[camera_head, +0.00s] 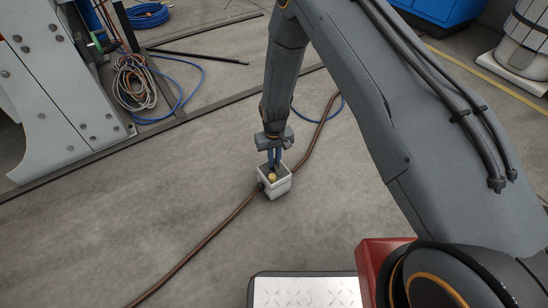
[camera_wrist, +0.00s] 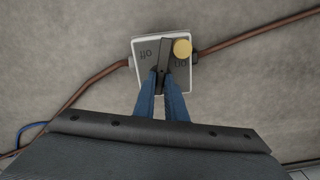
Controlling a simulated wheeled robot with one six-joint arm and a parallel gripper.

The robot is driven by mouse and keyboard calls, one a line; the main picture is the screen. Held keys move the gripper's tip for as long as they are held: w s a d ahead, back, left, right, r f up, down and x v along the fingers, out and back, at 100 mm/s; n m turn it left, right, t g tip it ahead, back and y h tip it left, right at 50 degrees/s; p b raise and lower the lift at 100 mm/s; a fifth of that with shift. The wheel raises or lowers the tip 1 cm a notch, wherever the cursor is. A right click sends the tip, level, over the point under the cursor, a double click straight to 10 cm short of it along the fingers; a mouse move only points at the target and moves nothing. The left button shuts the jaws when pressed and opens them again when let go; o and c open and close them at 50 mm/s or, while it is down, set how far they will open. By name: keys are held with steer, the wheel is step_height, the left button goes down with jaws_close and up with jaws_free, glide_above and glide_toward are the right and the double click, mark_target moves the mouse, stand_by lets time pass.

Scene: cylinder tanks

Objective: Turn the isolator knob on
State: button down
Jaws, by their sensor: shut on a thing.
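The isolator box (camera_head: 276,190) is a small pale box on the concrete floor, and it also shows from above in the wrist view (camera_wrist: 143,44). Its grey face bears two upside-down labels, apparently off on the left and on at the right. The dark bar-shaped isolator knob (camera_wrist: 165,48) stands between them, tilted slightly, its upper end leaning right. A round yellow part (camera_wrist: 182,48) sits at the face's upper right, partly above the right label. My gripper (camera_wrist: 163,72) has its blue fingers closed on the knob's sides. In the head view my gripper (camera_head: 274,165) reaches down into the box.
A brown cable (camera_head: 205,243) runs from both sides of the box across the floor. Coiled hoses (camera_head: 135,85) and a grey machine frame (camera_head: 60,100) lie to the left. A blue cabinet (camera_head: 440,10) stands at the back. Floor around the box is mostly clear.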

steer(key=m+p, duration=0.2)
steer(key=m, duration=0.3)
steer(key=shift+s, duration=0.2)
stand_by(0.4)
steer(key=c, duration=1.8)
jaws_free()
steer(key=shift+w, duration=0.1)
steer(key=shift+r+p, duration=0.25)
steer(key=shift+p, duration=0.05)
steer(key=shift+r+p, duration=1.1)
steer(key=shift+r, duration=2.5)
